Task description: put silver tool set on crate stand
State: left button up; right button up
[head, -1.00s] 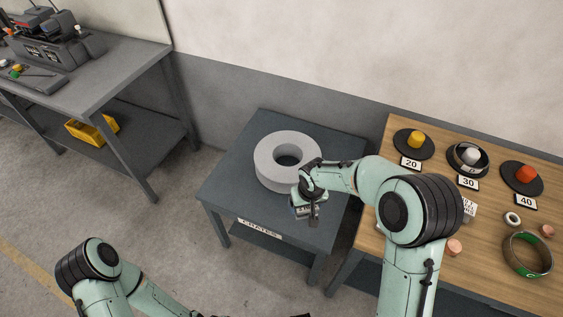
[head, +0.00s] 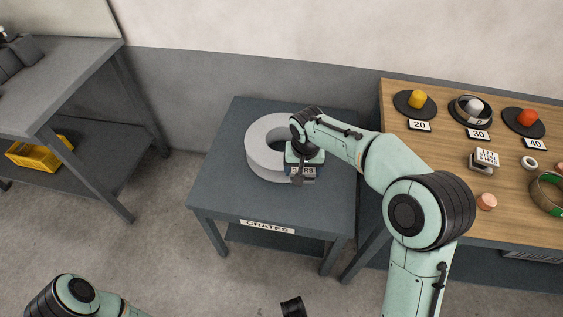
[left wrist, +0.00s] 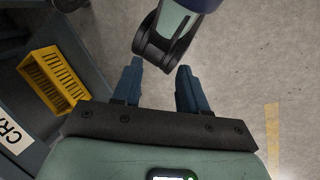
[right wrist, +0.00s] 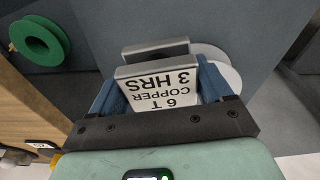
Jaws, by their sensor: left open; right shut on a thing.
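The silver tool set shows as a silver block with a white label reading "6 T COPPER 3 HRS" in the right wrist view (right wrist: 165,90). My right gripper (head: 301,173) is shut on it, with a blue finger at each side. It is over the right part of the dark crate stand (head: 220,185), which bears a "CRATES" sign, in the head view. I cannot tell whether the block touches the stand top. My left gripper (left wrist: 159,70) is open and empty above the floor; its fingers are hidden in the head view.
A thick grey ring (head: 258,150) lies on the stand just left of my right gripper. The wooden table (head: 440,150) at right holds spools, number cards and another labelled block (head: 484,160). A grey bench (head: 60,90) with a yellow crate (head: 38,152) stands at left.

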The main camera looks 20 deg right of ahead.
aim_at(305, 203)
jog(key=d+m+b, duration=0.1)
jog(key=d+b, duration=0.1)
jog(key=b, duration=0.1)
jog(key=shift+w+d+m, duration=0.15)
jog(key=shift+w+m, duration=0.05)
jog(key=shift+m, duration=0.2)
jog(key=shift+d+f, duration=0.1)
jog(key=shift+f, duration=0.05)
pick_arm(q)
jog(key=w+a+f+t+y+b, duration=0.1)
jog(key=w+a+f+b, duration=0.3)
jog(key=w+f, duration=0.5)
jog(key=shift+a+f+n+t+y+b, duration=0.15)
jog(key=shift+f+n+t+y+b, duration=0.2)
jog(key=shift+f+t+b, duration=0.45)
pick_arm(e)
notch_tip(305, 203, down, 19)
jog(key=shift+f, duration=0.15)
pick_arm(q)
jog(key=shift+r, duration=0.1)
pick_arm(e)
jog(key=shift+f, duration=0.1)
